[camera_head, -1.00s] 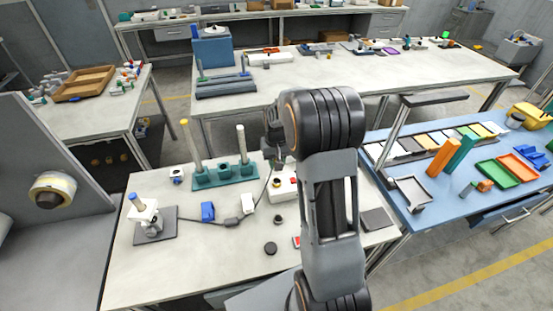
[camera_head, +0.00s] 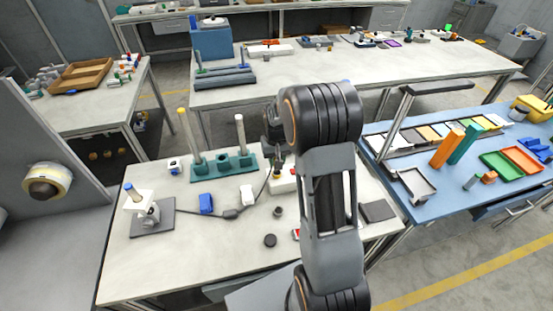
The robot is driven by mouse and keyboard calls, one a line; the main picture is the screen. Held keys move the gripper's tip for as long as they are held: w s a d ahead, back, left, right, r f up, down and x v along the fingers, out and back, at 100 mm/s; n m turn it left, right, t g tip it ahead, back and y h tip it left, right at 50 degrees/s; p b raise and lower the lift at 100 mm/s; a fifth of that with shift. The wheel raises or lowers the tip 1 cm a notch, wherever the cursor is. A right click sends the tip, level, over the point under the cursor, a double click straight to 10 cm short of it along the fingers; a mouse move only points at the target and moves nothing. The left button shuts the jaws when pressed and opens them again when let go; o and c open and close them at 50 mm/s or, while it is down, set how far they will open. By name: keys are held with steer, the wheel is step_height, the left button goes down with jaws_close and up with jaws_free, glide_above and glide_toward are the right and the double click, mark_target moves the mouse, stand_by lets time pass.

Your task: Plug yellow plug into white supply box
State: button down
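The white supply box (camera_head: 285,185) stands on the near white table, partly hidden behind my arm. My gripper (camera_head: 277,160) points down just above the left part of the box. A small yellow spot (camera_head: 277,172), perhaps the yellow plug, shows right under the gripper at the top of the box. A dark cable (camera_head: 262,192) runs from a grey inline block (camera_head: 231,213) on the table up to this place. The fingers are too small and dark to tell whether they are open or shut, or whether the plug is seated.
A teal base with upright posts (camera_head: 222,163) stands close behind and left of the box.

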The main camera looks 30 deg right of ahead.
steer(key=shift+s+f+b, duration=0.1)
steer(key=shift+f+b, duration=1.25)
steer(key=shift+f, duration=0.55)
steer(key=c, duration=0.8)
jaws_free()
step_height(320, 180, up, 14)
steer(key=shift+f, duration=0.1)
steer(key=shift+s+a+r+n+t, duration=0.2)
steer(key=shift+s+a+n+t, duration=0.35)
steer(key=shift+s+a, duration=1.85)
steer(key=shift+s+a+r+n+t, duration=0.25)
steer(key=shift+s+a+t, duration=0.65)
steer(key=shift+s, duration=2.85)
steer(key=shift+s+a+r+n+t, duration=0.15)
steer(key=shift+s+a+n+t, duration=0.35)
steer(key=shift+s+a, duration=1.9)
